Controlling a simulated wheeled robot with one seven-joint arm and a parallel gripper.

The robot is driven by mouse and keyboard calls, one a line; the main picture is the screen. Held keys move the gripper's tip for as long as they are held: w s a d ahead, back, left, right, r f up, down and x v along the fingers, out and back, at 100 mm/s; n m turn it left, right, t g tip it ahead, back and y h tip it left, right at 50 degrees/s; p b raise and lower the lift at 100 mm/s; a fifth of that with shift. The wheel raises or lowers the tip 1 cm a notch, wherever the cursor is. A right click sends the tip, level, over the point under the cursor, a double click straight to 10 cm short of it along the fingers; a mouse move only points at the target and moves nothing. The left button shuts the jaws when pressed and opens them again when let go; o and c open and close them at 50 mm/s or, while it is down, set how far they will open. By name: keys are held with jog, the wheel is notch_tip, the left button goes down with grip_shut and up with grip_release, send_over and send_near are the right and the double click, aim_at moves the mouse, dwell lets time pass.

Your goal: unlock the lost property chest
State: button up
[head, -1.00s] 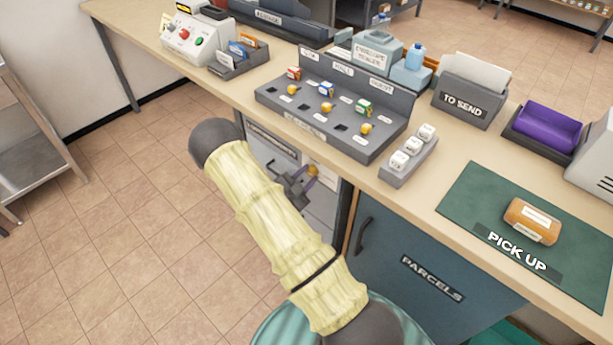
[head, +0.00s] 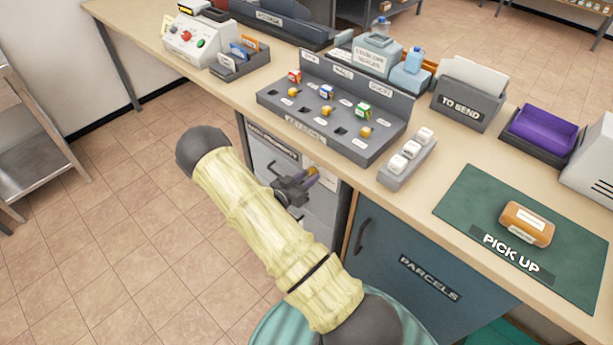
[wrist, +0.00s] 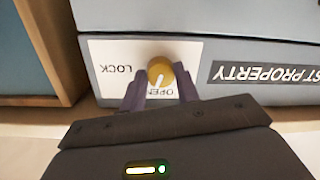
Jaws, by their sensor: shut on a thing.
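The lost property chest (head: 322,218) is a grey unit under the counter. Its front also shows in the wrist view (wrist: 245,35), upside down, with a dark LOST PROPERTY label (wrist: 262,74). A round yellow knob (wrist: 159,69) sits on a white plate (wrist: 108,52) marked LOCK and OPEN. A white line on the knob points down the wrist picture, towards the word OPEN, which is partly covered. My gripper (wrist: 160,88) is shut on the knob, one purple-grey finger on each side. In the head view my gripper (head: 303,182) is at the chest front.
A blue PARCELS cabinet (head: 415,262) with a dark handle stands right of the chest. The counter (head: 225,95) above holds a key rack (head: 335,110), trays and a green PICK UP mat (head: 470,205).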

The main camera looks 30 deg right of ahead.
jog(key=shift+n+g+p, duration=0.3)
jog(key=shift+n+p, duration=0.1)
jog(key=shift+n, duration=1.3)
jog(key=o, duration=1)
jog(key=shift+a, duration=0.15)
jog(key=v, duration=1.7)
jog(key=shift+s+a+b, duration=0.1)
jog(key=shift+b, duration=0.3)
